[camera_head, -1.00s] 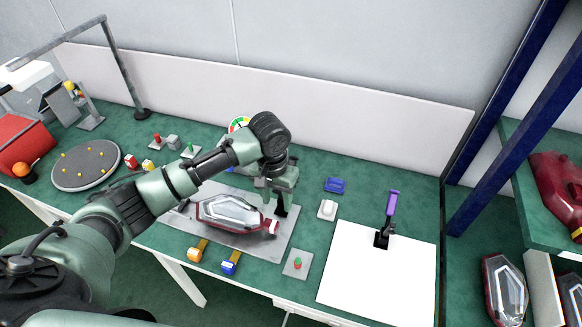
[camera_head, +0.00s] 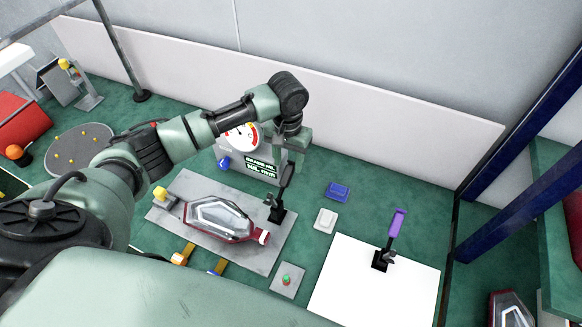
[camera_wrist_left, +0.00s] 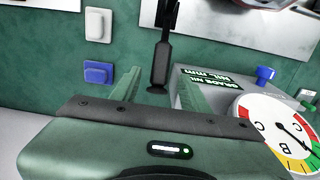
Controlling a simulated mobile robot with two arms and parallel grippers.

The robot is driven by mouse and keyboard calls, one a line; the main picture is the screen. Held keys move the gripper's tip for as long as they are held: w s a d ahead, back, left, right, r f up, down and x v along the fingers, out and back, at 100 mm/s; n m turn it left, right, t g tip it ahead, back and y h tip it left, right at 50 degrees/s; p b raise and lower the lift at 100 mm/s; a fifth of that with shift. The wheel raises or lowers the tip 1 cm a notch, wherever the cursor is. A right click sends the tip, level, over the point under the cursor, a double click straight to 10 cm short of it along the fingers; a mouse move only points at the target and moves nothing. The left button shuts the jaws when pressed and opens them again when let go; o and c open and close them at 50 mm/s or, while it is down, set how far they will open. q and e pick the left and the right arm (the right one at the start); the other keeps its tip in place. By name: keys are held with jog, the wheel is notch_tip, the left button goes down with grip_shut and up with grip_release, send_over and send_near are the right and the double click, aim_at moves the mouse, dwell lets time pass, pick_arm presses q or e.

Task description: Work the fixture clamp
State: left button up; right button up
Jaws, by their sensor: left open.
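A tail lamp (camera_head: 218,218) with a clear lens and dark red rim lies on a grey fixture plate (camera_head: 262,260). A black clamp (camera_head: 277,211) stands at the plate's right side by the lamp, its black handle pointing up. My left gripper (camera_head: 290,150) is open above and behind the clamp. In the left wrist view, the clamp's handle (camera_wrist_left: 161,66) shows between the two open fingers (camera_wrist_left: 160,88); I see no contact, and the depth between them is hard to tell. My right gripper is not in view.
A gauge block with a round dial (camera_head: 243,137) stands close to my left gripper. A purple-handled clamp (camera_head: 395,225) stands on a white board (camera_head: 365,290) at right. Blue (camera_head: 337,191) and white (camera_head: 326,219) blocks and a green button (camera_head: 286,279) lie between.

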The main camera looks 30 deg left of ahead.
aim_at(287, 172)
pick_arm(q)
jog(key=f, duration=0.3)
jog(key=f+p, duration=0.1)
jog(key=shift+s+f, duration=0.25)
jog(key=shift+f, duration=0.15)
jog(key=shift+w+f, duration=0.1)
jog(key=shift+f, duration=0.4)
grip_shut()
jog(key=shift+r, duration=0.1)
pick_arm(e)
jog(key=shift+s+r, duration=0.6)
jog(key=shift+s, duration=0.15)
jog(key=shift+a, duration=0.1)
